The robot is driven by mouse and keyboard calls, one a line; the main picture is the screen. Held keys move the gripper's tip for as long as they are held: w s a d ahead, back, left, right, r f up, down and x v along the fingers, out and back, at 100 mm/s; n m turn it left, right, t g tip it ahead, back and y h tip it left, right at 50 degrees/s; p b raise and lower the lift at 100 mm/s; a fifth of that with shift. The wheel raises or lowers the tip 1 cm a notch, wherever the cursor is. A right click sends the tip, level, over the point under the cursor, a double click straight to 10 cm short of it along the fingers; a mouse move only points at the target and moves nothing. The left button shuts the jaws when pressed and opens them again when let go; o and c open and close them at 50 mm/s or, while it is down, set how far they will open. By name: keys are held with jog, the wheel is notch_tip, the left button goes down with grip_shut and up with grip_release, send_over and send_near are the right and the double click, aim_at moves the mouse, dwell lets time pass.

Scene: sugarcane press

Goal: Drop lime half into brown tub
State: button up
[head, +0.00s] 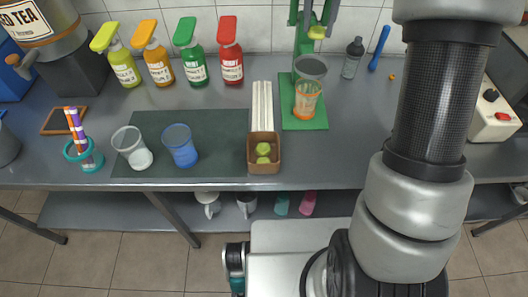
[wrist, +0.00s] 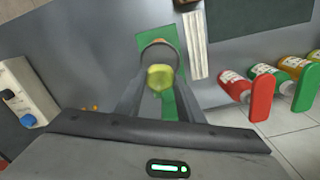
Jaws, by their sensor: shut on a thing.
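My gripper (head: 316,20) is shut on a yellow-green lime half (head: 317,32), high over the back of the counter near the green press. In the wrist view the lime half (wrist: 160,78) sits between the two grey fingers (wrist: 161,88). The brown tub (head: 264,167) stands at the counter's front edge, well forward and to the left of my gripper in the head view. Green lime pieces (head: 263,154) lie in the tub. In the wrist view, only part of the tub shows at the top edge.
A cup with an orange print (head: 306,104) stands on the green press base (head: 314,124). Two cups (head: 181,147) stand on a dark mat (head: 220,128). Several pump bottles (head: 231,68) line the back left.

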dwell(0.3)
jog(key=s+a+f+p, duration=0.1)
jog(key=s+a+f, duration=0.3)
jog(key=f, duration=0.3)
jog(key=s+a+f+p, duration=0.2)
jog(key=s+a+f, duration=0.1)
jog(key=s+f, duration=0.4)
jog(key=s+a+f+p, duration=0.2)
jog(key=s+a+f, duration=0.2)
jog(key=s+f, duration=0.2)
jog(key=shift+s+a+f, duration=0.15)
jog(key=shift+a+f, duration=0.05)
jog(key=shift+f, duration=0.5)
jog(key=shift+s+a+f, duration=0.1)
jog(key=shift+a+f, duration=0.05)
jog(key=shift+f, duration=0.55)
jog(key=o, duration=1.2)
notch_tip(320, 180, up, 18)
jog(key=shift+f+p, duration=0.25)
jog(key=shift+p, duration=0.85)
